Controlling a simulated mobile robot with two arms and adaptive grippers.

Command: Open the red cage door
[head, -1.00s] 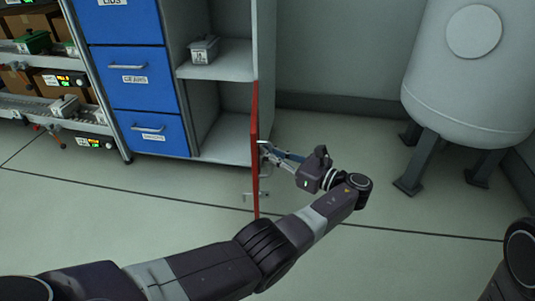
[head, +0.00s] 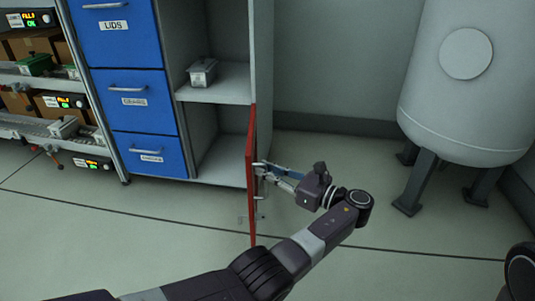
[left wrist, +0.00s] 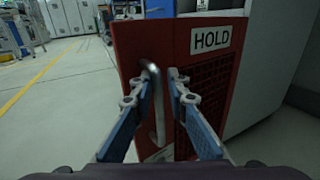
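The red cage door (head: 250,185) stands swung out from the grey cabinet and shows nearly edge-on in the head view. In the left wrist view the door (left wrist: 125,50) fills the middle, with a HOLD label (left wrist: 210,39) and dark mesh. Its metal bar handle (left wrist: 156,105) stands upright between the fingers of my left gripper (left wrist: 154,88). Those fingers are apart, with a visible gap beside the handle. In the head view my left gripper (head: 262,178) is at the door's right side. My right gripper is not in view.
The grey cabinet (head: 262,50) holds a small grey bin (head: 202,72) on its shelf. Blue drawers (head: 140,105) and a loaded rack stand to the left. A white tank (head: 465,100) on dark legs stands at the right. The floor before the door is clear.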

